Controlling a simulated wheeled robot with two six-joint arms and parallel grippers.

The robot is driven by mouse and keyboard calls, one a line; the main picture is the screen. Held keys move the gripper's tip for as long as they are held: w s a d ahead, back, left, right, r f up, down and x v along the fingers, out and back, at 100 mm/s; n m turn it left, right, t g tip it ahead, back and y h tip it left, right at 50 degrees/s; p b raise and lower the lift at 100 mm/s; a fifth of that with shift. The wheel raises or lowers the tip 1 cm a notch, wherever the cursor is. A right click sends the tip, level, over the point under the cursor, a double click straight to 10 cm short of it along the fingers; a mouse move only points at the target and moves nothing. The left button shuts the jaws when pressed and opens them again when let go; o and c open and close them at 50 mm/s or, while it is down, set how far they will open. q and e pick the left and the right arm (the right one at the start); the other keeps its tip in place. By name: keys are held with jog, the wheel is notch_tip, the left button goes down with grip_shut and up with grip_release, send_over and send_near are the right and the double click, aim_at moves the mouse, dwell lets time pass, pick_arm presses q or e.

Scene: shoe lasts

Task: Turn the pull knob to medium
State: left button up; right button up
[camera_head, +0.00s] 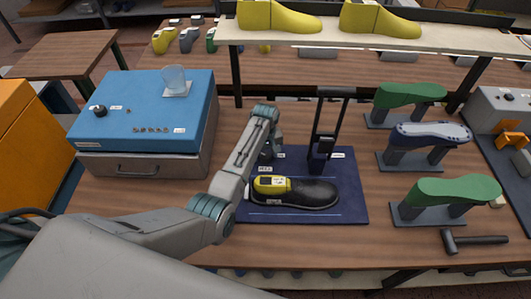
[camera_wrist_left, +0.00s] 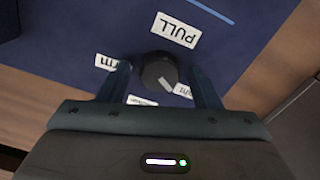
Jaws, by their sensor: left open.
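The pull knob (camera_wrist_left: 158,72) is a round black dial on the dark blue base plate (camera_head: 345,208), beside the white PULL label (camera_wrist_left: 175,31). Its white pointer line slants down right, toward a partly covered label (camera_wrist_left: 184,91) ending in "ght". A label ending in "rm" (camera_wrist_left: 106,62) is on the other side, and a third label (camera_wrist_left: 141,101) is mostly hidden by my gripper. My left gripper (camera_wrist_left: 161,78) is open, pointing down, with one finger on each side of the knob; I cannot tell if they touch it. In the head view my left gripper (camera_head: 269,153) hides the knob.
A black shoe on a yellow last (camera_head: 272,185) lies on the plate just in front, with a black upright lever frame (camera_head: 319,150) to the right. A blue-topped box (camera_head: 150,100) stands left. Green lasts on stands (camera_head: 445,191) and a hammer (camera_head: 475,240) are right.

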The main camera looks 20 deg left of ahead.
pick_arm(q)
jog(key=c, duration=1)
jog(key=shift+m, duration=0.3)
jog(key=m, duration=1.1)
jog(key=shift+r, duration=0.1)
jog(key=o, duration=1)
